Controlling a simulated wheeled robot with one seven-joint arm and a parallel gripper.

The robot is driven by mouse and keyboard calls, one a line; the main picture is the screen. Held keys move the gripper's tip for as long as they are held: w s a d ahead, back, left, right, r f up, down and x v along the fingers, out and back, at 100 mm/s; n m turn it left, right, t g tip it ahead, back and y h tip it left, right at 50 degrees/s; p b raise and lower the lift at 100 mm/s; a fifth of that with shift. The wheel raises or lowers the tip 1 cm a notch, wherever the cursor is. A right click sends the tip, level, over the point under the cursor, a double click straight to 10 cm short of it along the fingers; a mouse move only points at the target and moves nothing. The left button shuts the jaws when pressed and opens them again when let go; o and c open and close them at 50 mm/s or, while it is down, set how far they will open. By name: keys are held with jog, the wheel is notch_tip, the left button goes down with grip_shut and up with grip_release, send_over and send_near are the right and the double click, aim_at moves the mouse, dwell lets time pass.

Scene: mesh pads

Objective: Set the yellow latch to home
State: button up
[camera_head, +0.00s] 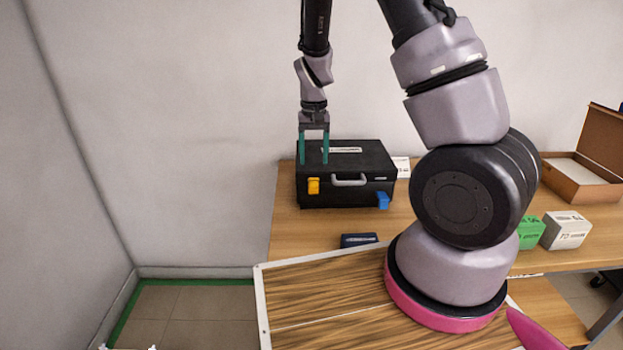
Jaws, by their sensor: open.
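A black case (345,160) with a grey handle (349,181) on its front stands on the wooden table. The yellow latch (313,186) is on the left of the case's front, upright against it. A blue latch (382,200) is on the right of the front, hanging lower and tilted. My gripper (313,160) points down with two green fingers apart and nothing seen between them. In the picture its fingertips are just above the yellow latch, over the case's left part. I cannot tell whether they touch the case.
A dark blue box (359,240) lies on the table in front of the case. A green box (530,233), a white box (567,230) and an open brown box (583,172) are to the right. A small white box (402,166) is beside the case. My arm hides part of the table.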

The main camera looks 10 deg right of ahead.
aim_at(314, 183)
notch_tip(314, 183, down, 8)
jog(key=shift+f, duration=0.1)
dwell(0.4)
grip_shut()
